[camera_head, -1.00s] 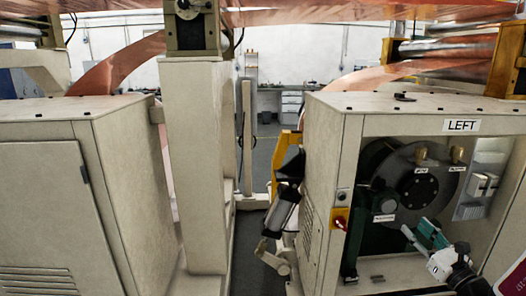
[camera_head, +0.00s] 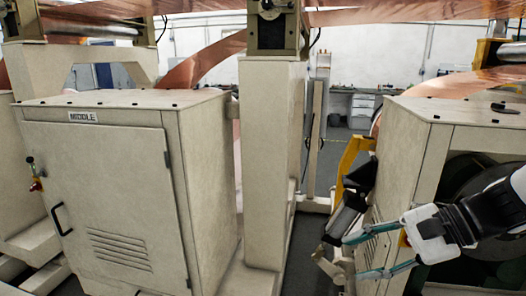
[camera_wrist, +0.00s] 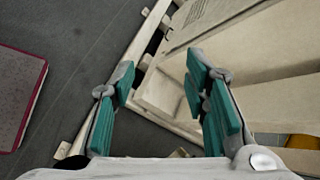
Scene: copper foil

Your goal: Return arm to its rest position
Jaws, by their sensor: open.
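My gripper (camera_head: 354,257) is at the right of the head view, at the end of my white and black arm. Its two teal-padded fingers are spread and nothing shows between them. They point left, in front of the vented side of the right cabinet (camera_head: 408,165). In the wrist view my gripper (camera_wrist: 160,72) also shows open and empty, with the grey floor and pale machine frame beyond it. I cannot tell the exact gap between the fingers and the cabinet.
A closed cabinet marked MIDDLE (camera_head: 95,185) stands at the left. A pale column (camera_head: 272,160) rises beside it. A yellow bracket (camera_head: 352,160) and dark parts sit close to my fingers.

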